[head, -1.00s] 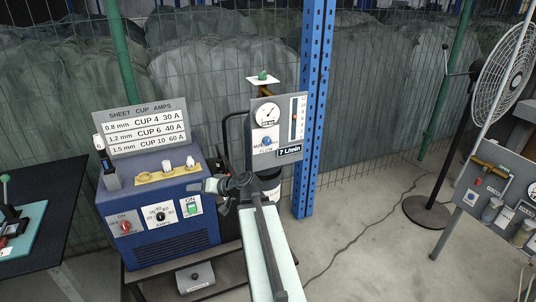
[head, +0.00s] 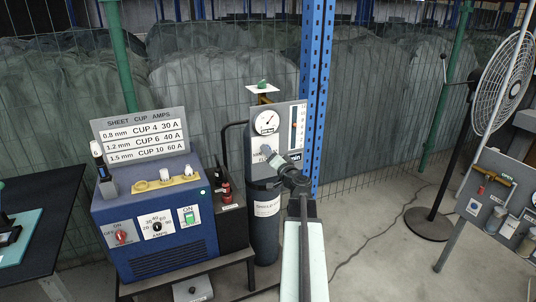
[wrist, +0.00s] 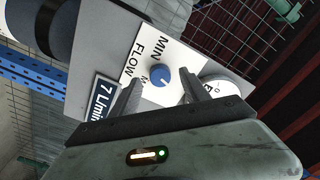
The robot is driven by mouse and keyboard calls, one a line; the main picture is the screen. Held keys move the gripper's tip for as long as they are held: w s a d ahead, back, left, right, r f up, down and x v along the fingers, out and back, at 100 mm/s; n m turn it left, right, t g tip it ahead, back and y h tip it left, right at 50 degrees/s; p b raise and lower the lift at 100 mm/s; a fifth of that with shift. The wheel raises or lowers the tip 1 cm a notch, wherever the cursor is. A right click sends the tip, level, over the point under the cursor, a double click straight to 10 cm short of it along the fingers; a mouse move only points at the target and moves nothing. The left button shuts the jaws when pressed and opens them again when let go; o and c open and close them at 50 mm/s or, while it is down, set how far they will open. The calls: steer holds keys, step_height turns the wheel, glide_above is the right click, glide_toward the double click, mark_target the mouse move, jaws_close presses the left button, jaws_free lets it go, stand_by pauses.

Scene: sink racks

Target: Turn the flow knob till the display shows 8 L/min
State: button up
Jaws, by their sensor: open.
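The blue flow knob (wrist: 161,76) sits on the grey flow panel, with a white pointer mark, beside the words MIN and FLOW. My gripper (wrist: 160,79) is open, with one finger on each side of the knob in the wrist view; gaps show between fingers and knob. The display (wrist: 103,97) reads 7 L/min in the wrist view. In the head view my gripper (head: 275,158) is in front of the panel (head: 259,110) and covers most of the display, leaving "min" visible. The knob is mostly hidden there.
A round gauge (head: 266,122) and a vertical flow tube (head: 294,125) are on the panel above a dark cylinder (head: 265,235). A blue welder box (head: 155,225) with a cup-amps sign (head: 140,135) stands left. A blue post (head: 316,90) stands close behind on the right.

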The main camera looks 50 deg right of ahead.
steer(key=shift+x, duration=0.8)
jaws_close()
steer(key=shift+m, duration=0.7)
jaws_free()
